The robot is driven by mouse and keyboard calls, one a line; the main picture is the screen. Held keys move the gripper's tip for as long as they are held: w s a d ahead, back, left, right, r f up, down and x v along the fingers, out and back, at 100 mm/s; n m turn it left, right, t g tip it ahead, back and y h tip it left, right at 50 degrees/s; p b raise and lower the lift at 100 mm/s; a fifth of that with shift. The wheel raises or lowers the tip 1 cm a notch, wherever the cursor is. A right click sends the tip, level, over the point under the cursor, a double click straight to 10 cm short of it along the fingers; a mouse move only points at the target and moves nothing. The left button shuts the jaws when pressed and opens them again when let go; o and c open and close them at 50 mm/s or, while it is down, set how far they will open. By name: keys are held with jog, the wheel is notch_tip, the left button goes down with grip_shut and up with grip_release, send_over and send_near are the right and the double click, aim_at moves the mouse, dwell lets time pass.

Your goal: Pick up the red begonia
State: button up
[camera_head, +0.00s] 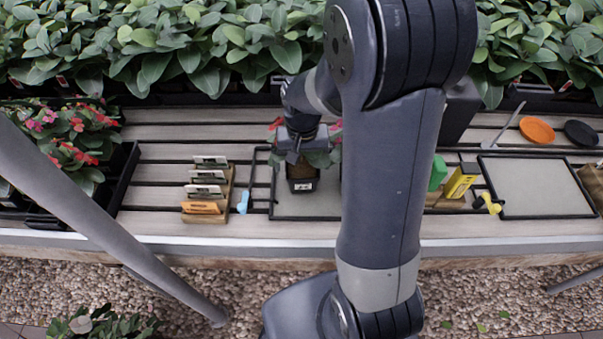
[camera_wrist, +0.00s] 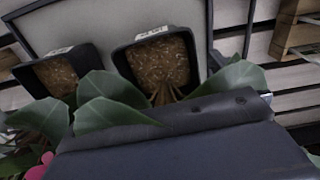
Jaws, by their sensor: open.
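A potted plant with a small dark pot (camera_head: 302,180) and a white label stands on the grey tray. Its green leaves spread around the gripper, and a red bloom (camera_head: 275,123) shows left of it. It looks like the red begonia. In the wrist view its soil-filled pot (camera_wrist: 160,62) is upright in the middle. A second pot (camera_wrist: 52,76) stands beside it, with a pink flower (camera_wrist: 40,166) near it; my arm mostly hides it in the head view. My gripper (camera_head: 295,154) is open, low over the first plant, among its leaves. Leaves hide its fingertips' exact contact.
The grey tray (camera_head: 318,211) lies on a slatted bench. A seed-packet rack (camera_head: 208,190) and a light-blue tool (camera_head: 243,201) are to its left. Yellow and green boxes (camera_head: 461,180) and an empty tray (camera_head: 535,187) are to the right. Dense foliage lines the back.

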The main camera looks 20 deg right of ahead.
aim_at(302, 169)
notch_tip(302, 169, down, 4)
jog(key=shift+w+f, duration=0.1)
jog(key=c, duration=1.2)
